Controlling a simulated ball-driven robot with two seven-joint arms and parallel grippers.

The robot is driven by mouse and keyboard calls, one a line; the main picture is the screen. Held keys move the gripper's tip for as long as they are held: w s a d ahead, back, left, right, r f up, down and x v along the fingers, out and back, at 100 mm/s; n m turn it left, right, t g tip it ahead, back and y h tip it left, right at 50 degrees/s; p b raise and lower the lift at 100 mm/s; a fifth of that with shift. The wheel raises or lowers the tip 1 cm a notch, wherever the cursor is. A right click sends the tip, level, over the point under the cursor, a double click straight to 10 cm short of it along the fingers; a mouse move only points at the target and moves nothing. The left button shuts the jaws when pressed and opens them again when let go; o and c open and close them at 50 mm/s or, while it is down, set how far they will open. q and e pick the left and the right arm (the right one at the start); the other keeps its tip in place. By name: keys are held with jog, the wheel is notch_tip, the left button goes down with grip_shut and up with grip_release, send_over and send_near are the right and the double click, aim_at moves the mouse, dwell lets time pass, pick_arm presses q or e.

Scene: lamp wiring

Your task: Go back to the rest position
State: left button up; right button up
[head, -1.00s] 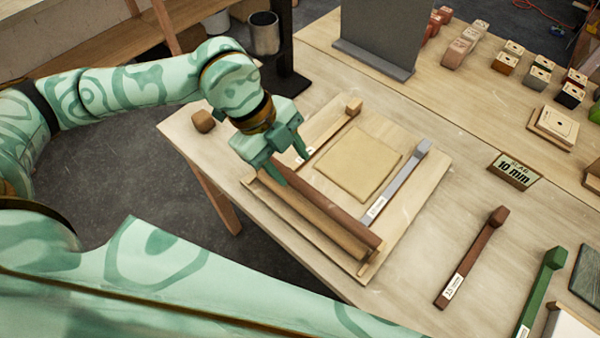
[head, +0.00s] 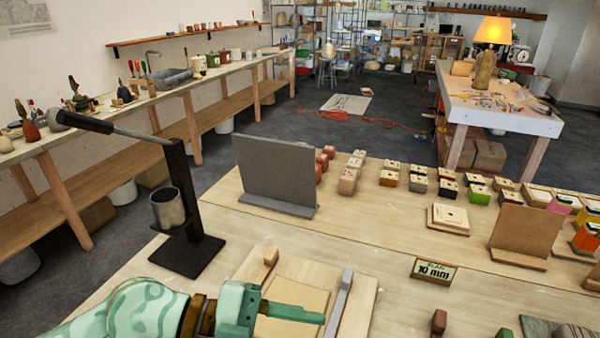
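My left gripper (head: 290,312) is at the bottom edge of the head view, over the near worktable (head: 395,300). One green finger points right across the pale slab board. The other finger is not clearly seen, so I cannot tell how far apart they are. Nothing is visible held at the finger in view. My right gripper is not in view. The grey strip (head: 340,300) and a wooden strip with a block end (head: 270,258) lie on either side of the slab board, partly cut off by the picture edge.
A black stand (head: 180,200) with a grey cup (head: 168,208) rises at the table's left edge. A grey upright panel (head: 275,172) stands behind. A lit lamp (head: 494,32) is on a far table.

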pick_arm(q)
notch_tip(320, 180, up, 6)
jog(key=w+d+n+t+h, duration=0.1)
jog(key=t+h, duration=0.2)
jog(key=h, duration=0.1)
jog(key=w+a+r+n+t+y, duration=0.4)
jog(key=w+a+n+t, duration=0.35)
jog(key=n+t, duration=0.55)
jog(key=w+a+f+n+t+y, duration=0.35)
jog(key=a+f+n+y, duration=0.35)
jog(key=a+f+y, duration=0.5)
jog(key=s+a+f+n+g+y, duration=0.1)
jog(key=s+a+f+g+y, duration=0.4)
jog(key=a+f+y, duration=0.15)
jog(key=s+a+f+m+g+y, duration=0.2)
jog(key=s+a+f+g, duration=0.2)
jog(key=s+f+g, duration=0.6)
jog(key=s+d+f+h+b, duration=0.1)
jog(key=s+d+f+h, duration=0.1)
jog(key=f, duration=1.1)
jog(key=s+d+f+h, duration=0.1)
jog(key=s+d+f, duration=0.15)
jog(key=f, duration=1.05)
jog(key=s+f+n+g+h+b, duration=0.1)
jog(key=s+f+n+g+h, duration=0.1)
jog(key=s+f, duration=1.6)
jog(key=shift+s+d+f+n+g+b, duration=0.15)
jog(key=shift+s+f+n+g+b, duration=0.25)
jog(key=shift+n+g, duration=0.35)
